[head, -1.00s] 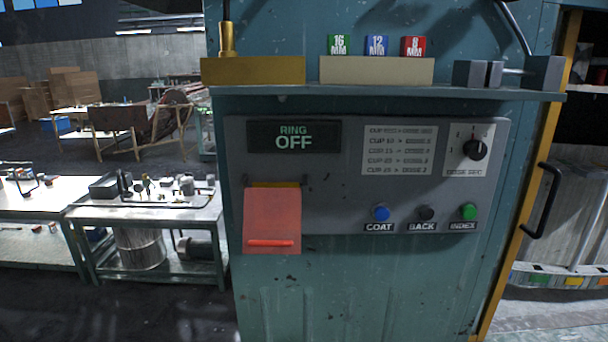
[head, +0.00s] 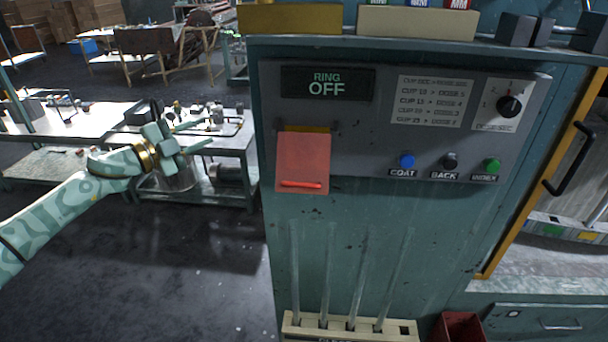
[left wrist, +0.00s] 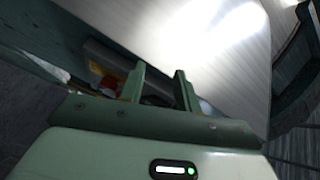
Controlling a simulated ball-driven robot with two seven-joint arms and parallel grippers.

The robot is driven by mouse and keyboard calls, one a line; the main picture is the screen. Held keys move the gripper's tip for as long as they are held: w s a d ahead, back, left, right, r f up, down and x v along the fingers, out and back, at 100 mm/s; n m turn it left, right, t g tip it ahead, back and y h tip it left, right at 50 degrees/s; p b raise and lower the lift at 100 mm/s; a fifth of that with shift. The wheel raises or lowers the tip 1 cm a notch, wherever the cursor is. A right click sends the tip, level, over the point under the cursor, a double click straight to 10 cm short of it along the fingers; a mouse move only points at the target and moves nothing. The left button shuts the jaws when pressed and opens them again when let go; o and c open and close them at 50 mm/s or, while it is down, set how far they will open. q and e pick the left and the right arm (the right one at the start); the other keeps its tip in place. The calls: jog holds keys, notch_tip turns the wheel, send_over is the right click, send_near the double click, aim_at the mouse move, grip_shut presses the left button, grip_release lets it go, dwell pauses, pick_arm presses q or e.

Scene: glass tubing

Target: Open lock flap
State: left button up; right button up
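The lock flap (head: 302,162) is a translucent red cover hanging from a yellow strip at the left of the grey control panel (head: 350,150). It hangs down, closed, with a bright red bar near its lower edge. My left gripper (head: 203,133) is in the air left of the flap, apart from it, with its fingers pointing right. In the left wrist view its two fingers (left wrist: 160,80) are spread with nothing held. A small red and yellow patch (left wrist: 107,82) shows beyond them, too small to identify surely. My right gripper is not in view.
A display (head: 327,86) reads RING OFF. COAT (head: 407,160), BACK (head: 450,161) and INDEX (head: 491,166) buttons and a dial (head: 508,106) are to the right. A shelf juts out above. Glass rods (head: 327,270) stand in a rack (head: 350,328) below.

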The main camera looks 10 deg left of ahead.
pick_arm(q)
jog(key=s+d+r+m+g+h, duration=0.2)
jog(key=s+d+r+m+g, duration=0.15)
jog(key=s+d, duration=0.2)
jog(key=g+h, duration=0.1)
jog(key=g, duration=0.6)
send_near(295, 185)
jog(key=p+x, duration=0.1)
jog(key=x, duration=1.1)
jog(key=shift+p, duration=0.4)
grip_shut()
